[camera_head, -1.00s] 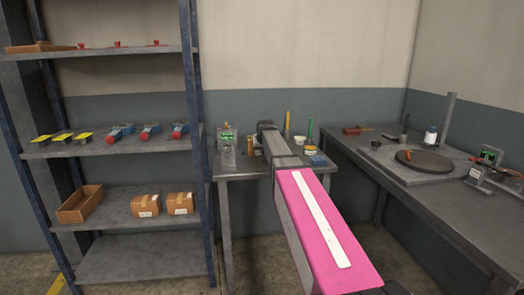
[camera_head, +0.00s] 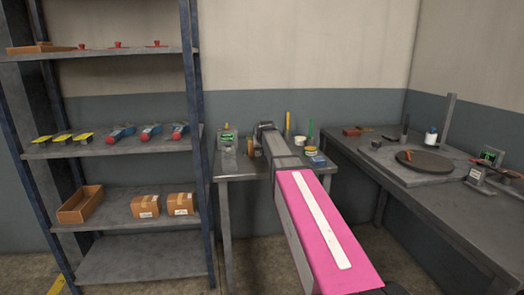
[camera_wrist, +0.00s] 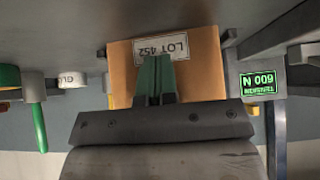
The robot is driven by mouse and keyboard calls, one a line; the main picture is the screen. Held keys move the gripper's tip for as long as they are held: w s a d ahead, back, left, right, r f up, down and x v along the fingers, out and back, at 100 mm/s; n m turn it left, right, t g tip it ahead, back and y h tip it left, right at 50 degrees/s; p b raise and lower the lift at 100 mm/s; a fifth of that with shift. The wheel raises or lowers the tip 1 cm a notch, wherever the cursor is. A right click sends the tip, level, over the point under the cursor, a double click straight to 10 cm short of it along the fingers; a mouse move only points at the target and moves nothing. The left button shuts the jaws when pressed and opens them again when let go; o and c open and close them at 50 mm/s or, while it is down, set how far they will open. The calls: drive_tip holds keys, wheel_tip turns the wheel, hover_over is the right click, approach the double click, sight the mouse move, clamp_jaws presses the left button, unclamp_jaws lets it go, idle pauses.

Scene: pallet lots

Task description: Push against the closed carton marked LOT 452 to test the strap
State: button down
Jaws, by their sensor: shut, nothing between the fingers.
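The closed brown carton (camera_wrist: 200,72) stands in front of my gripper in the wrist view, which shows the scene upside down. Its white label (camera_wrist: 162,48) reads LOT 452. My gripper (camera_wrist: 155,65) has its green fingers together with nothing between them. The fingertips overlap the carton's face at the label's edge; I cannot tell whether they touch it. Beside the carton, a lit green tension display (camera_wrist: 262,82) appears to read 600 N. It also shows on the bench in the head view (camera_head: 228,136). There my arm hides most of the carton, and no strap is clearly visible.
The small grey bench (camera_head: 232,168) also holds cups, upright markers and a blue item (camera_head: 318,160). A shelf rack (camera_head: 110,150) at left carries two taped cartons (camera_head: 145,206) (camera_head: 180,204) and an open box (camera_head: 80,205). A side bench (camera_head: 440,205) stands at right.

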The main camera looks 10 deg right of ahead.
drive_tip(key=shift+s, duration=3.95)
